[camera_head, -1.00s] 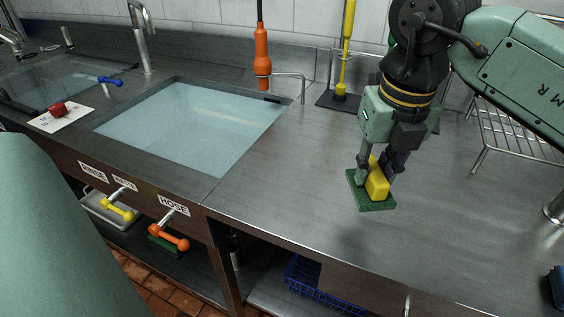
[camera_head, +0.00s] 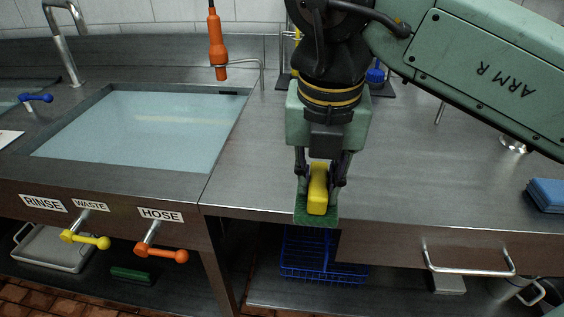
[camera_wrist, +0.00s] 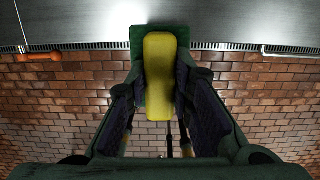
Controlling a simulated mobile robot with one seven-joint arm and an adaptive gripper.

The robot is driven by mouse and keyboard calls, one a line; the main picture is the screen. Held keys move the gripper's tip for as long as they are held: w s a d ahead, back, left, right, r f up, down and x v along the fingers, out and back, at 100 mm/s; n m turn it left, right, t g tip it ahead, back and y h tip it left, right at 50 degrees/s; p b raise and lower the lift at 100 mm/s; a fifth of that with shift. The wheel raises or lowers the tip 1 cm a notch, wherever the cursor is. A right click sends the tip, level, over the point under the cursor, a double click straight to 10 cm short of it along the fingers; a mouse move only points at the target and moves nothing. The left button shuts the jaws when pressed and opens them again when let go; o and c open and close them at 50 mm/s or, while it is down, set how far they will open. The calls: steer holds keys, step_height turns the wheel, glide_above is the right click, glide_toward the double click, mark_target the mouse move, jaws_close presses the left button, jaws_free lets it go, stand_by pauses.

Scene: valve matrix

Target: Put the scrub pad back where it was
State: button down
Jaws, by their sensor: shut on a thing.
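The scrub pad is a green pad (camera_head: 316,220) with a yellow block handle (camera_head: 319,188). My gripper (camera_head: 319,180) is shut on the yellow handle, one finger on each side. The pad hangs level with the counter's front edge, above and in front of the lower shelf. In the wrist view the yellow handle (camera_wrist: 160,75) stands between my fingers, with the green pad (camera_wrist: 137,45) beyond it. The pad overlaps the counter edge in that view, with the brick floor beneath.
A blue wire basket (camera_head: 310,262) sits on the lower shelf below the pad. The counter (camera_head: 250,165) holds a sink of water (camera_head: 140,130) at left. Yellow (camera_head: 85,239) and orange (camera_head: 160,253) valve handles jut from the front. A dark green block (camera_head: 133,275) lies below them.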

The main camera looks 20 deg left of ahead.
steer(key=w+a+p, duration=0.1)
steer(key=w+a, duration=0.1)
steer(key=w, duration=0.2)
steer(key=w+a+f+p, duration=0.1)
steer(key=w+a+p, duration=0.1)
steer(key=w+a, duration=0.1)
steer(key=w+a+p, duration=0.1)
steer(key=w+a, duration=0.2)
steer(key=w, duration=0.3)
steer(key=shift+a+f+p, duration=0.2)
steer(key=shift+p, duration=0.15)
step_height(320, 180, down, 3)
steer(key=shift+f+p, duration=0.2)
steer(key=shift+p, duration=0.55)
steer(key=shift+f, duration=0.1)
steer(key=shift+f+b, duration=0.2)
steer(key=shift+b, duration=0.1)
steer(key=c, duration=1.4)
jaws_free()
steer(key=shift+r, duration=0.1)
